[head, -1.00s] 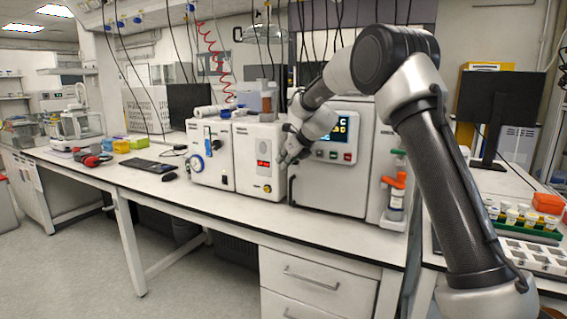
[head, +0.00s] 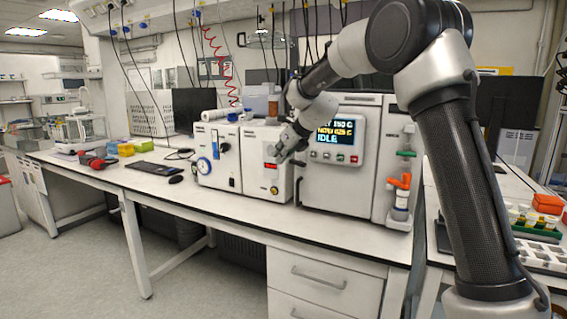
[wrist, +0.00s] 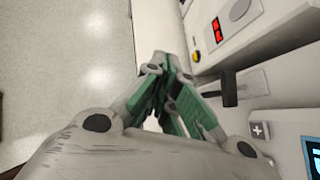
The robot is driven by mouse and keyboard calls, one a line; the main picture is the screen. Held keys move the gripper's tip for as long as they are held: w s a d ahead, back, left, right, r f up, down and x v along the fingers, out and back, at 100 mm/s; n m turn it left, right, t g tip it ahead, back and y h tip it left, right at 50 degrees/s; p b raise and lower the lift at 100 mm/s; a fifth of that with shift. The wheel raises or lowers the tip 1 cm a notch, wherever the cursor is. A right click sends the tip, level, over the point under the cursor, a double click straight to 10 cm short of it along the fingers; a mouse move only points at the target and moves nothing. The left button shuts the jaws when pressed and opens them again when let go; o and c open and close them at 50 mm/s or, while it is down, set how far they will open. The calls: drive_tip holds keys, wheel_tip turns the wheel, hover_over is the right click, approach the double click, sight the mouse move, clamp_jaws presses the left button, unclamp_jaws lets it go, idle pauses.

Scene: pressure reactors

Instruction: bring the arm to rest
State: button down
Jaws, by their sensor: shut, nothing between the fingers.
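My gripper (head: 279,157) hangs at the end of my arm, in front of the white box with a red readout (head: 270,166) and the reactor to its right. In the wrist view my gripper (wrist: 168,68) shows green-padded fingers brought together with nothing between them. The reactor (head: 375,165) is a large pale unit with a lit screen (head: 336,133), whose last line reads IDLE. A dark handle (wrist: 229,88) stands out beside the fingers in the wrist view; whether they touch it I cannot tell.
The white bench (head: 230,211) runs below the instruments, with a mouse (head: 176,179) and keyboard (head: 153,168) at left. A bottle with an orange fitting (head: 400,193) stands at the reactor's right. A vial rack (head: 530,225) is at far right. Floor (head: 75,265) is clear at front left.

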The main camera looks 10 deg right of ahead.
drive_tip(key=s+d+f+n+g+h, duration=0.1)
drive_tip(key=s+d+f+n+g, duration=0.15)
drive_tip(key=s+n, duration=0.45)
drive_tip(key=s+d+f+n+g, duration=0.1)
drive_tip(key=s+f+n, duration=0.2)
drive_tip(key=s+n, duration=0.35)
drive_tip(key=s+d+r+n+h, duration=0.1)
drive_tip(key=s+d+n, duration=0.4)
drive_tip(key=s, duration=0.6)
drive_tip(key=s+d+r+n+h, duration=0.1)
drive_tip(key=s+d+n, duration=0.4)
drive_tip(key=s, duration=0.7)
drive_tip(key=s+d+r+n+h, duration=0.1)
drive_tip(key=s+d+n+h, duration=0.1)
drive_tip(key=s+d+n, duration=0.3)
drive_tip(key=s+d, duration=0.4)
drive_tip(key=s, duration=0.3)
drive_tip(key=shift+r+n, duration=0.25)
drive_tip(key=shift+n, duration=0.1)
drive_tip(key=shift+d, duration=0.1)
